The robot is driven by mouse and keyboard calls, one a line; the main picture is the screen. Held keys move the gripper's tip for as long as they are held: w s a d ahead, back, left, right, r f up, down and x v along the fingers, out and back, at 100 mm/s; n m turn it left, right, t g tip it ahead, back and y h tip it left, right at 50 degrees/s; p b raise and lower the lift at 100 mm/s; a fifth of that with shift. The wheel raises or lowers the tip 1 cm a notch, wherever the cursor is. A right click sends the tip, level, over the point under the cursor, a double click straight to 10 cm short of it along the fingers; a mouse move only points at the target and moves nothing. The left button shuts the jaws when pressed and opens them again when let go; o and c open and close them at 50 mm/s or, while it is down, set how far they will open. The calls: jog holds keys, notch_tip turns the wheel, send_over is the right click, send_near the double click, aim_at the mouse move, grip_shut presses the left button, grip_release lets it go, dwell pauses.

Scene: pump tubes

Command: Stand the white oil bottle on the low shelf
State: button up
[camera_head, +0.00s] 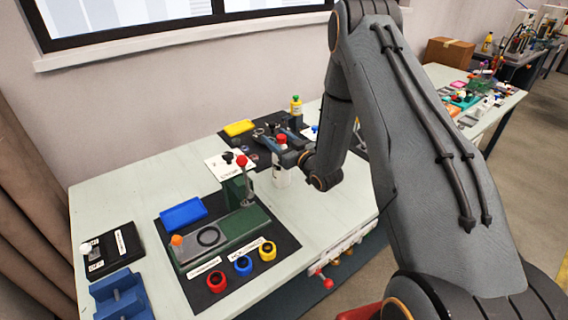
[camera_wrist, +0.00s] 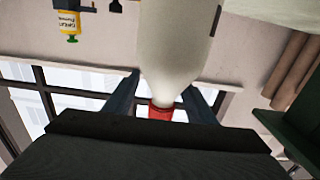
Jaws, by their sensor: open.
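The white oil bottle (camera_head: 281,177) with a red cap (camera_head: 281,138) stands upright on the pale table, partly hidden by my gripper (camera_head: 287,155). In the wrist view, which looks upside down, the white bottle body (camera_wrist: 178,50) and red cap (camera_wrist: 161,112) show between the two blue fingers of my gripper (camera_wrist: 163,84). The fingers are open on either side of the bottle's upper part; I cannot tell whether either touches it. I cannot make out the low shelf with certainty.
A green fixture (camera_head: 222,240) with a red-knobbed lever stands left of the bottle on a dark mat. A blue tray (camera_head: 183,214) and coloured rings lie nearby. A yellow bottle (camera_head: 296,105) stands behind. Red-handled valves (camera_head: 327,282) hang below the table's front edge.

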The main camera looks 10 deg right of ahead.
grip_shut()
jog(key=shift+w+r, duration=0.1)
jog(key=shift+r, duration=0.05)
dwell(0.4)
